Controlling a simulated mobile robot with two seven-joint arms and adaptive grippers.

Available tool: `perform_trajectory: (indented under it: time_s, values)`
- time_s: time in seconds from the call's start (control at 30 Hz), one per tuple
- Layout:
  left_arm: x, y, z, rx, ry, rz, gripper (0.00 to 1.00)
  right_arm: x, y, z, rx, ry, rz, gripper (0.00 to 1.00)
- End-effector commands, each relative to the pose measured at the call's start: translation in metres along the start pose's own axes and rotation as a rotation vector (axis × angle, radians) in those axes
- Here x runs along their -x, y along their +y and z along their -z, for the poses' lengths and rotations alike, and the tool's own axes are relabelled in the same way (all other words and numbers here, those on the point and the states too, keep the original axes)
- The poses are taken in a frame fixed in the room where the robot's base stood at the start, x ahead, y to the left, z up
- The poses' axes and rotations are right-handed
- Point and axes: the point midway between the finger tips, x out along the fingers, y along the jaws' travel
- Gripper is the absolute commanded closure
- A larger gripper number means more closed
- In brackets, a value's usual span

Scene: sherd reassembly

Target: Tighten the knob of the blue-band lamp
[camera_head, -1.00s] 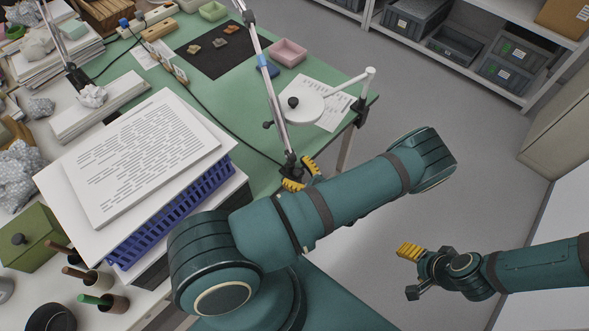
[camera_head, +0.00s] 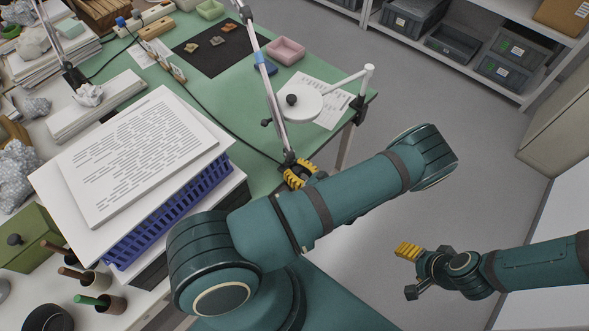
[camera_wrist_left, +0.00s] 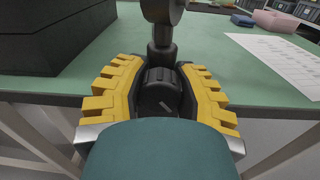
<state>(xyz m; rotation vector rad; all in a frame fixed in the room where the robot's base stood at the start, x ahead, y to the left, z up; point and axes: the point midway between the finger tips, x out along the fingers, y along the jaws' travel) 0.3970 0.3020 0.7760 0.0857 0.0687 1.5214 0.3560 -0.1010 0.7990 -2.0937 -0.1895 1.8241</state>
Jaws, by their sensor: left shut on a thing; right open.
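The blue-band lamp (camera_head: 276,110) has a pale metal arm with a blue band on its upper part, and stands at the right-hand part of the green bench. Its black clamp is at the bench's near edge. In the left wrist view the black knob (camera_wrist_left: 160,93) sits below the lamp's dark post, with a light mark on its face. My left gripper (camera_head: 300,174) has its yellow fingers shut on the knob from both sides, as the left wrist view (camera_wrist_left: 160,100) shows. My right gripper (camera_head: 410,270) is open and empty over the floor at the right.
A white round lamp head (camera_head: 298,104) and a printed sheet (camera_head: 330,108) are near the bench's right corner. A blue crate (camera_head: 180,212) topped with papers stands left of my left arm. A pink tray (camera_head: 286,51) and a dark mat (camera_head: 215,50) with sherds lie further back.

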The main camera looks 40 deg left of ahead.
Motion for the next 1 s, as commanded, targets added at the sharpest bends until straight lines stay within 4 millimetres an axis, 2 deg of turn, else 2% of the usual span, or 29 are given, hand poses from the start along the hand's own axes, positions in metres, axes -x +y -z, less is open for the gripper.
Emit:
perform_trajectory:
  time_s: [0.17, 0.2, 0.3, 0.67, 1.0]
  values:
    - [0.001, 0.0, 0.0, 0.001, 0.003, 0.001, 1.0, 0.0, 0.0, 0.0, 0.0, 0.0, 0.0, 0.36]
    - [0.001, 0.0, 0.0, 0.001, 0.003, 0.001, 0.64, 0.0, 0.0, 0.0, 0.0, 0.0, 0.0, 0.36]
    - [0.001, 0.0, 0.0, 0.002, 0.003, 0.001, 0.34, 0.0, 0.0, 0.0, 0.0, 0.0, 0.0, 0.36]
    - [0.004, 0.0, 0.0, 0.002, 0.002, 0.002, 0.34, 0.0, 0.0, 0.0, 0.0, 0.001, 0.0, 0.36]
    - [0.054, -0.001, 0.0, 0.003, 0.002, 0.003, 0.34, 0.0, 0.0, 0.0, 0.0, 0.001, 0.0, 0.36]
